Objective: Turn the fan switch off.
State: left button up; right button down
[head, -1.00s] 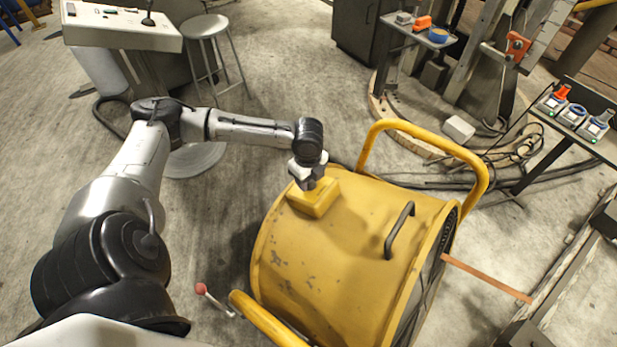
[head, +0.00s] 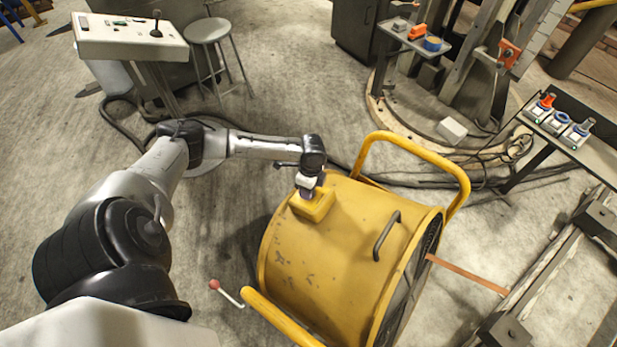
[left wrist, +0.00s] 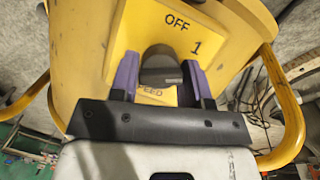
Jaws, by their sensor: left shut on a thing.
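The yellow drum fan (head: 330,255) lies on the floor in the middle of the head view. Its yellow switch box (head: 314,207) is on top. My left gripper (head: 307,190) reaches down onto this box. In the left wrist view the box face (left wrist: 205,45) reads "OFF", "1" and part of "SPEED". The dark switch knob (left wrist: 160,68) sits between the two purple fingers of my left gripper (left wrist: 162,80), which is shut on it. The knob's pointer and its setting are hidden. My right gripper is not in view.
Yellow tube handles (head: 455,165) stand out at the fan's ends, and a dark grab handle (head: 386,236) is on its top. A red-knobbed lever (head: 215,285) is at its left. A stool (head: 210,35) and control desk (head: 130,38) stand behind.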

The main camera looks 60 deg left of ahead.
pick_arm(q)
jog(key=n+p, duration=0.2)
jog(key=p, duration=0.1)
jog(key=n+h+p, duration=0.1)
jog(key=n+p, duration=0.2)
jog(key=p, duration=0.1)
jog(key=shift+r+g+h, duration=0.2)
jog(key=shift+g+h, duration=0.1)
jog(key=shift+g, duration=0.1)
jog(key=n+p, duration=0.1)
jog(key=n, duration=0.1)
jog(key=n+h+p, duration=0.1)
jog(key=n+p, duration=0.1)
jog(key=shift+a+f+n, duration=0.15)
jog(key=shift+n, duration=0.15)
jog(key=shift+f+n+h+p, duration=0.1)
jog(key=shift+n+h+p, duration=0.55)
jog(key=shift+n, duration=0.95)
jog(key=shift+a, duration=0.1)
jog(key=o, duration=0.9)
jog(key=p+v, duration=0.1)
jog(key=v, duration=1.2)
jog(key=shift+a+r, duration=0.15)
jog(key=shift+r, duration=0.25)
